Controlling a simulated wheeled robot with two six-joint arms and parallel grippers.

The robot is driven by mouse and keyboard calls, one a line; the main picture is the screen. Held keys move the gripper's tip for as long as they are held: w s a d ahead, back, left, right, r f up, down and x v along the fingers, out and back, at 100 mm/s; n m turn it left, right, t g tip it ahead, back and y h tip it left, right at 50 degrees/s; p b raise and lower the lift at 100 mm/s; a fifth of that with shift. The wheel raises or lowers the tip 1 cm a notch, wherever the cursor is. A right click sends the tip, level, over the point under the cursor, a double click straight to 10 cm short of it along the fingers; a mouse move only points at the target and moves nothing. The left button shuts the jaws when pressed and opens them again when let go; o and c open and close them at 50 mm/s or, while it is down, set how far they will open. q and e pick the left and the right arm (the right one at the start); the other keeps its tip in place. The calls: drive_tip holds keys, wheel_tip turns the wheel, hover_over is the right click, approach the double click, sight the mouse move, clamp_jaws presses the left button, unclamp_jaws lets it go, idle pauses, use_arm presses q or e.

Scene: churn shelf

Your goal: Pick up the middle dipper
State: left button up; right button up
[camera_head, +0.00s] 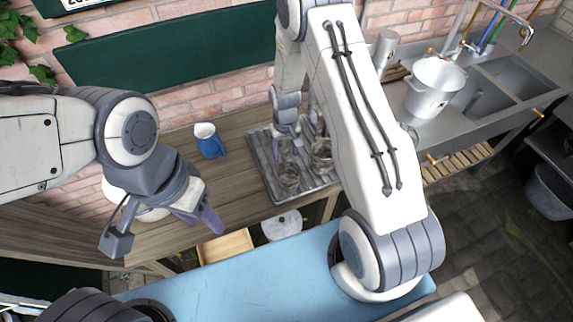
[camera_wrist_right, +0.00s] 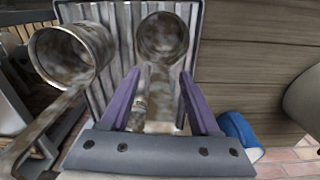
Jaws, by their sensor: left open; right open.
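Metal dippers stand on a ribbed metal tray (camera_head: 264,178) on the wooden counter. In the head view one dipper (camera_head: 288,180) is at the front left of the tray and another (camera_head: 322,160) is to its right; my right arm may hide more. My right gripper (camera_head: 287,150) is open over the tray. In the right wrist view a dipper cup (camera_wrist_right: 162,40) lies beyond the open fingers (camera_wrist_right: 160,76), its handle running between them; contact is unclear. A second dipper (camera_wrist_right: 72,55) is at the left, outside the fingers. My left gripper (camera_head: 197,218) hangs near the counter's front edge.
A metal pot (camera_head: 435,88) stands beside the sink (camera_head: 495,85) at the right. A wooden box (camera_head: 226,246) is below the counter's front edge.

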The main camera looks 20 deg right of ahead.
clamp_jaws()
idle(1.4)
